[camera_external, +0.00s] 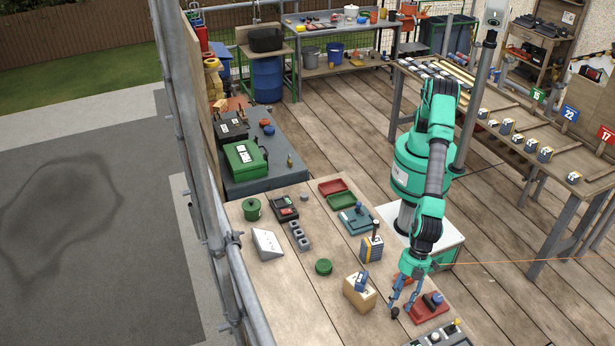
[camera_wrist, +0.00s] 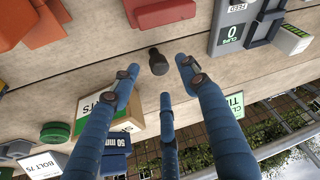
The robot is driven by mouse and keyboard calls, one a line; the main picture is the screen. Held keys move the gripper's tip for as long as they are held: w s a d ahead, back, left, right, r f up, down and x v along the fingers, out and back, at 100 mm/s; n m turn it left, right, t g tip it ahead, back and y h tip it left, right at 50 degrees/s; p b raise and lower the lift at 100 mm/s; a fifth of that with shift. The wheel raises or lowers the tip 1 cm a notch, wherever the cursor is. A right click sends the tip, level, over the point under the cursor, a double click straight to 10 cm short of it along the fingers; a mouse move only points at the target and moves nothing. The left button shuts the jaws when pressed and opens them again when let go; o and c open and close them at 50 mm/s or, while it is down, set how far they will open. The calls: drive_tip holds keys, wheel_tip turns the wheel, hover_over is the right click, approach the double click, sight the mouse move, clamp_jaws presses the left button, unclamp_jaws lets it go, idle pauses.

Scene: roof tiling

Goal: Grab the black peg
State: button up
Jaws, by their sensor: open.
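The black peg (camera_wrist: 157,62) stands on the wooden bench in the wrist view, its round end toward the camera. It sits between and just beyond the fingertips of my gripper (camera_wrist: 160,79). The blue fingers are spread around it with visible gaps, so my gripper is open and empty. In the external view the peg is a small dark shape (camera_external: 395,313) at the fingertips of my gripper (camera_external: 402,307), low over the bench near its front right. Whether a finger touches it there cannot be told.
A cardboard box (camera_external: 359,292) with a blue item on top stands close left of my gripper. A green round piece (camera_external: 324,267) lies farther left. A grey labelled holder (camera_wrist: 232,25) is near the peg. Bare bench (camera_external: 300,292) lies at left.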

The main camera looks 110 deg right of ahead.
sight(396, 309)
drive_tip(key=shift+b+x, duration=0.85)
drive_tip(key=shift+x, duration=1.75)
drive_tip(key=shift+s, duration=0.15)
drive_tip(key=c, duration=0.9)
